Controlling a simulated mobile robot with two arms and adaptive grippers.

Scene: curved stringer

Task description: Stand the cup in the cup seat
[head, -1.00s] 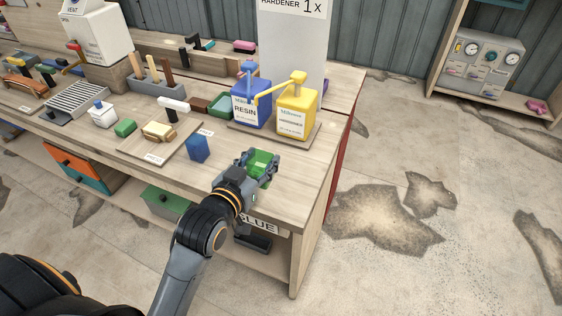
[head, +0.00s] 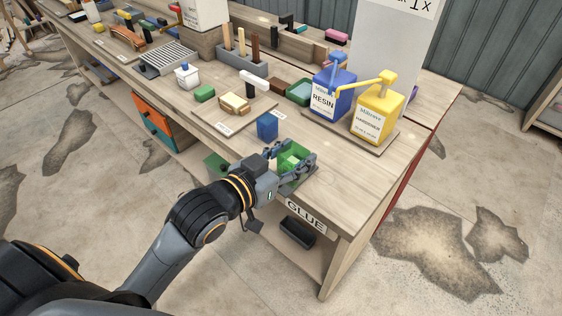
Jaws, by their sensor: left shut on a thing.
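A green, square, open-topped cup (head: 284,172) with a lighter green patch inside is at the bench's front edge, in the head view. My left gripper (head: 297,161) is shut on it, with its fingers around the sides. I cannot tell whether its base touches the bench. A small blue container (head: 267,126) stands just behind and left of the gripper. I cannot single out the cup seat; the gripper and cup may cover it. My right gripper is not in view.
The blue resin bottle (head: 334,91) and yellow hardener bottle (head: 376,108) stand on a board behind the gripper. A wooden board (head: 216,117) with a brush-like block lies to the left. Bare bench top (head: 345,172) lies to the right.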

